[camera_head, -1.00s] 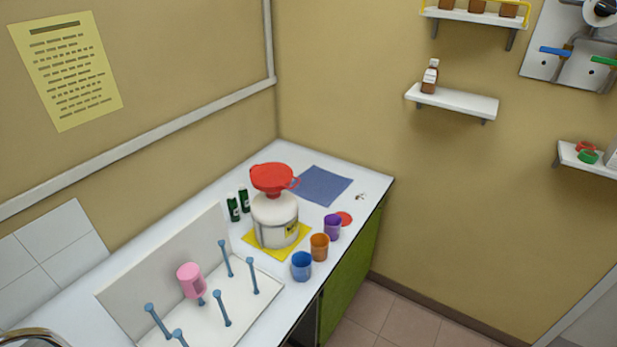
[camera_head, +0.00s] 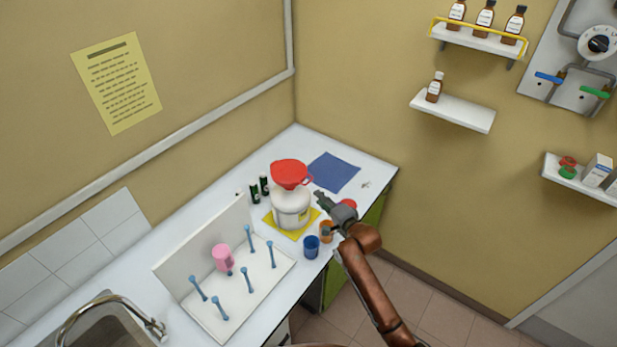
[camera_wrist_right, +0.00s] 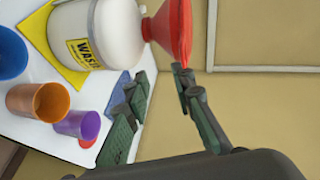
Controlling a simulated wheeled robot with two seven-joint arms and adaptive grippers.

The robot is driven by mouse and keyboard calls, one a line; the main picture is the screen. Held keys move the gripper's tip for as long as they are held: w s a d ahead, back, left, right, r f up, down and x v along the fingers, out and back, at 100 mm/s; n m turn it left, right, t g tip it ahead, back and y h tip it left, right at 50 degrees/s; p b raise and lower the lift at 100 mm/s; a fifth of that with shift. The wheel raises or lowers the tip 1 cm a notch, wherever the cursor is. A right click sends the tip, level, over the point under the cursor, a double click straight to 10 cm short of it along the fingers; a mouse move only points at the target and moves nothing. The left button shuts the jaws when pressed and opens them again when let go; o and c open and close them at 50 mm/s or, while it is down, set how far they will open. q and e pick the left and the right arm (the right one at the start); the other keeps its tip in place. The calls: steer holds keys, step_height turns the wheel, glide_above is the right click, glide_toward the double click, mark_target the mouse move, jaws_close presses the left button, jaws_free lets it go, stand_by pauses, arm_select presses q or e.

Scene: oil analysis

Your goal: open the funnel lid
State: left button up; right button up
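The red funnel (camera_head: 290,173) sits on top of the white waste container (camera_head: 291,208), with its lid seemingly down and a small loop at its right side. In the right wrist view the funnel (camera_wrist_right: 170,30) is at the top, beside the container's neck (camera_wrist_right: 118,30). My right gripper (camera_head: 322,200) is just right of the container, a little below the funnel's loop. In the right wrist view its two fingers (camera_wrist_right: 162,75) are apart with nothing between them, near the funnel's rim. My left gripper is out of view.
The container stands on a yellow mat (camera_head: 270,222). A blue cup (camera_head: 311,246) and an orange cup (camera_head: 326,232) stand close by; a purple cup (camera_wrist_right: 78,125) shows in the wrist view. A peg rack (camera_head: 228,305) with a pink cup (camera_head: 221,257) is at left. A blue cloth (camera_head: 334,172) lies behind.

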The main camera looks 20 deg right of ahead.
mark_target(308, 183)
steer(key=shift+m, duration=0.3)
steer(key=shift+w+a+r+p, duration=0.2)
steer(key=shift+w+a, duration=0.2)
steer(key=shift+w, duration=1)
steer(key=shift+w+a+r+p, duration=0.25)
steer(key=shift+w+a, duration=0.2)
steer(key=shift+w, duration=1)
steer(key=shift+w+a+r+p, duration=0.2)
steer(key=shift+w+a, duration=0.2)
steer(key=shift+w, duration=1)
steer(key=shift+c, duration=0.6)
steer(key=c, duration=0.5)
steer(key=shift+f, duration=0.15)
jaws_close()
